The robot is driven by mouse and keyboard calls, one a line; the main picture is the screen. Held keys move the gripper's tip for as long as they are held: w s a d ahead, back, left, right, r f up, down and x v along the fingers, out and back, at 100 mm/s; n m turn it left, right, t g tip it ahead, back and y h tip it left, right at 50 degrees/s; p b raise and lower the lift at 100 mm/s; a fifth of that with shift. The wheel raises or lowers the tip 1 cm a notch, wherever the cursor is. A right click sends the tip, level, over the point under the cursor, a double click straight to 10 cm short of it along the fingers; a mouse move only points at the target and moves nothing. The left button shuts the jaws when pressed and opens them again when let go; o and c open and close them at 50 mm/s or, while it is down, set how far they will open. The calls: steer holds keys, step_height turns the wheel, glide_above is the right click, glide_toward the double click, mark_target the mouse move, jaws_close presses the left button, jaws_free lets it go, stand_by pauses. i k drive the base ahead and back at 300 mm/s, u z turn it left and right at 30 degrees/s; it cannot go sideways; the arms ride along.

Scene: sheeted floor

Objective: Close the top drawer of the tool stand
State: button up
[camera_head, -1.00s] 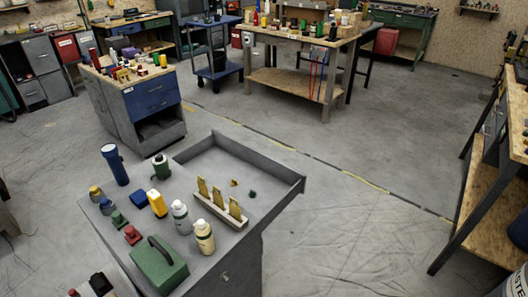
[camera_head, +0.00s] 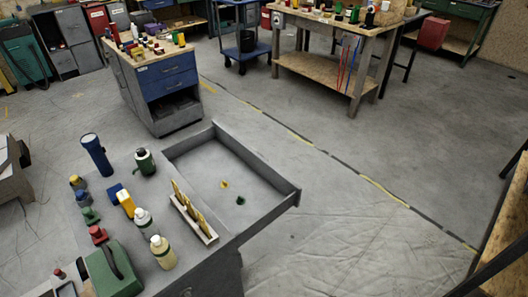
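The grey tool stand (camera_head: 133,233) stands at the lower left in the head view. Its top drawer (camera_head: 268,179) is pulled far out toward the upper right. A small yellow item (camera_head: 224,184) and a small dark green item (camera_head: 241,200) lie inside the drawer. The drawer front is the edge at the right. My gripper is not in the head view, so its state is hidden.
On the stand top are a blue flashlight (camera_head: 96,154), a green case (camera_head: 114,269), two white bottles (camera_head: 145,224) and a rack (camera_head: 193,217). A blue-drawer cabinet (camera_head: 164,86) stands behind. A wooden workbench (camera_head: 332,77) is farther back. Open floor (camera_head: 370,230) lies right of the drawer.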

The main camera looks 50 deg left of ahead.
mark_target(213, 155)
steer(key=i, duration=0.7)
steer(key=u, duration=1.1)
steer(key=i, duration=2.45)
